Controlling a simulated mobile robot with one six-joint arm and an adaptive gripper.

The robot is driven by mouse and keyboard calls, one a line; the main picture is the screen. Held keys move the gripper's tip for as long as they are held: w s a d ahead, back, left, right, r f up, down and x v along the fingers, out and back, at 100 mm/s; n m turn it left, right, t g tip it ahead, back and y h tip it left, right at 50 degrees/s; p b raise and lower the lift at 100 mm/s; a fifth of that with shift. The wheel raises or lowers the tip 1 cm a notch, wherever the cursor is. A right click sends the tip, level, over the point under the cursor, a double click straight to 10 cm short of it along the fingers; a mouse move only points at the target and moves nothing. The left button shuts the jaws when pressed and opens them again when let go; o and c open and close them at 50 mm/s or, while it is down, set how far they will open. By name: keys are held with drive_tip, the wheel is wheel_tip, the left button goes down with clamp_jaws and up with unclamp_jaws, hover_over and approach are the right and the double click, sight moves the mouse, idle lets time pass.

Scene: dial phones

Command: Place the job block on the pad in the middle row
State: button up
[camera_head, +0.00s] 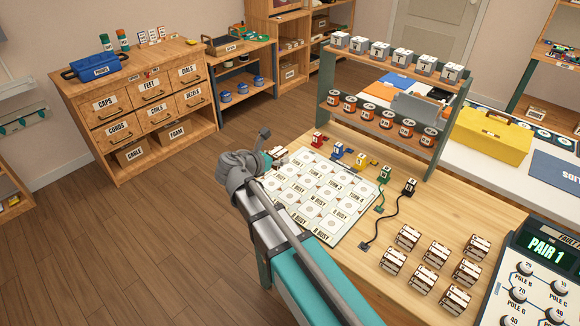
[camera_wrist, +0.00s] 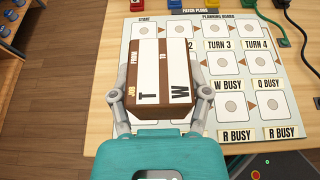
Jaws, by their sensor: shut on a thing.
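My gripper (camera_wrist: 159,88) is shut on the job block (camera_wrist: 160,62), a brown block with white label faces reading JOB, FROM, TO, T and W. In the wrist view the block is between both fingers and covers the left part of the planning board (camera_wrist: 232,148). The white board also shows in the head view (camera_head: 345,243), with rows of pads marked by a grey disc. Labels read START, TURN 3, TURN 4, W BUSY, Q BUSY and R BUSY. The pads under the block are hidden. In the head view my gripper (camera_head: 266,152) is at the board's left edge.
Several brown-and-white blocks (camera_head: 436,254) stand right of the board. A two-tier rack (camera_head: 385,120) stands behind. A panel (camera_head: 545,250) reading PAIR 1 is at the right.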

drive_tip(key=w+d+f+b, duration=0.2)
drive_tip(key=w+f+b, duration=0.1)
drive_tip(key=w, duration=0.3)
drive_tip(key=b, duration=0.5)
hover_over(291, 169)
drive_tip(key=f, duration=0.5)
drive_tip(key=shift+s+a, duration=0.2)
drive_tip(key=shift+s, duration=0.05)
drive_tip(key=shift+p, duration=0.3)
drive_tip(key=shift+w+d+f+b, duration=0.1)
drive_tip(key=shift+w+f+b, duration=0.3)
drive_tip(key=shift+f+b, duration=1.6)
drive_tip(key=shift+b, duration=0.05)
drive_tip(key=shift+f, duration=0.1)
drive_tip(key=o, duration=1.3)
